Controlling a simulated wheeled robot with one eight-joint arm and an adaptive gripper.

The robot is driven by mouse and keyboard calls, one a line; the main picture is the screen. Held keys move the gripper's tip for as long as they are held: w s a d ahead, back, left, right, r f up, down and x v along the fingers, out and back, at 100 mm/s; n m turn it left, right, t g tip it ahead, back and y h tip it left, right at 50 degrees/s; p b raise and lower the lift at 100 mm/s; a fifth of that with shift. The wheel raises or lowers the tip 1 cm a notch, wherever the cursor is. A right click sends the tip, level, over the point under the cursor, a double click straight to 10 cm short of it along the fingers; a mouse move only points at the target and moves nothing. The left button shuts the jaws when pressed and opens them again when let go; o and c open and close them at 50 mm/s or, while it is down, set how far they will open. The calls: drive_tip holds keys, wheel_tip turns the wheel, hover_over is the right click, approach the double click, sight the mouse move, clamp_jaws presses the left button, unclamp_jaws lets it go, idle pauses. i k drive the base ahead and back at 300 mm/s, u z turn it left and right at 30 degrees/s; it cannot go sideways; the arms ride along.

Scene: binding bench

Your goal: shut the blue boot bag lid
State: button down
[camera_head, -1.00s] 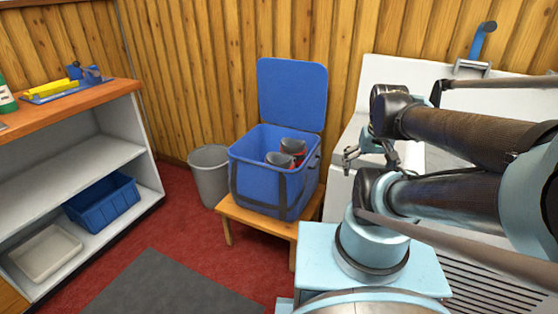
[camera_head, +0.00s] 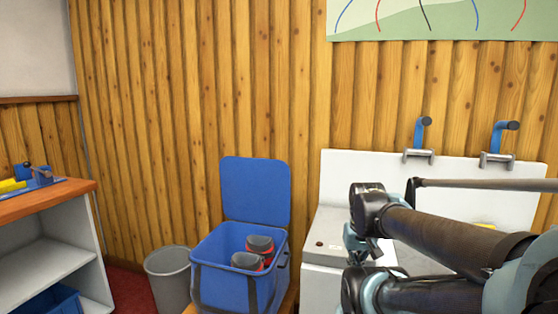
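The blue boot bag (camera_head: 222,284) stands on a small wooden stool (camera_head: 289,300) at the bottom middle. Its lid (camera_head: 256,191) is open and stands upright at the back of the bag, against the wooden wall side. Two dark and red boots (camera_head: 259,247) show inside the bag. My gripper (camera_head: 357,244) is to the right of the bag, in front of the white unit, apart from the lid. It is small and partly hidden by my arm, so I cannot tell whether its fingers are open or shut.
A grey bin (camera_head: 169,279) stands left of the bag. A shelf unit with a wooden top (camera_head: 62,204) is at the left. A white sink-like unit (camera_head: 335,180) with blue-handled fittings (camera_head: 421,134) stands right of the bag, behind my arm.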

sight(255, 190)
drive_tip(key=z, duration=1.35)
drive_tip(key=k, duration=1.3)
drive_tip(key=u, duration=1.5)
drive_tip(key=i, duration=1)
